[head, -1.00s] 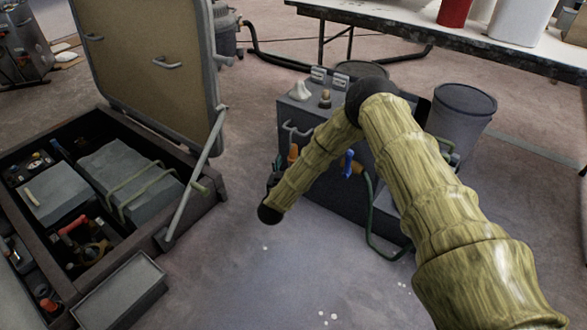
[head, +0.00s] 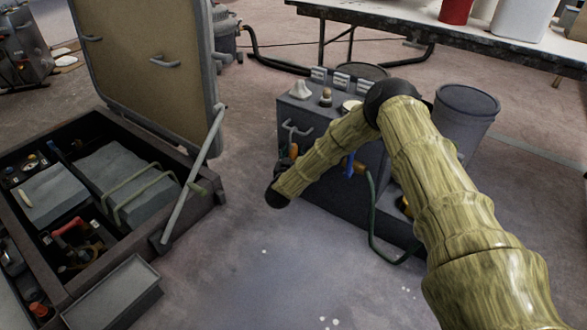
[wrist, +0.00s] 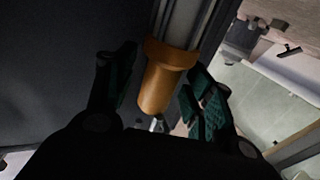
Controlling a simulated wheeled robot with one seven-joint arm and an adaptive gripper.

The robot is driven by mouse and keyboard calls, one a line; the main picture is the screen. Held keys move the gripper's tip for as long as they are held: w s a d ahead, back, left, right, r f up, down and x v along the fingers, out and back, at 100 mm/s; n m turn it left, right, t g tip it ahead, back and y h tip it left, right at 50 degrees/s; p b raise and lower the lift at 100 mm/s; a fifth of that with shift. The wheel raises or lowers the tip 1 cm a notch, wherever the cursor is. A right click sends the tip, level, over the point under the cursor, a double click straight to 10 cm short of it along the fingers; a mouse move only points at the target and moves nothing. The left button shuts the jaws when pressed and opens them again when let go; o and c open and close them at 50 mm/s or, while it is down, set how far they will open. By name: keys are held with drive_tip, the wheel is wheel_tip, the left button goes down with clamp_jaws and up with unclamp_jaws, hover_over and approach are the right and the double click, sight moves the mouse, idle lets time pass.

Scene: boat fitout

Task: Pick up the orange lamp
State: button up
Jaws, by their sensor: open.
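The orange lamp (wrist: 165,82) shows in the wrist view as an orange cylinder with a wider collar, joined to a grey tube that runs up out of the picture. My gripper (wrist: 162,76) is open, with one dark green-padded finger on each side of the orange part. I cannot tell whether either finger touches it. In the head view a small orange piece (head: 293,151) shows at the left side of the dark grey cabinet (head: 345,205), probably the same lamp. My gripper is mostly hidden there behind my arm's dark end joint.
A blue handle and a green hose (head: 372,220) are on the cabinet's front. The floor in front is clear.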

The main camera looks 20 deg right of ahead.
clamp_jaws()
drive_tip(key=shift+r, duration=0.15)
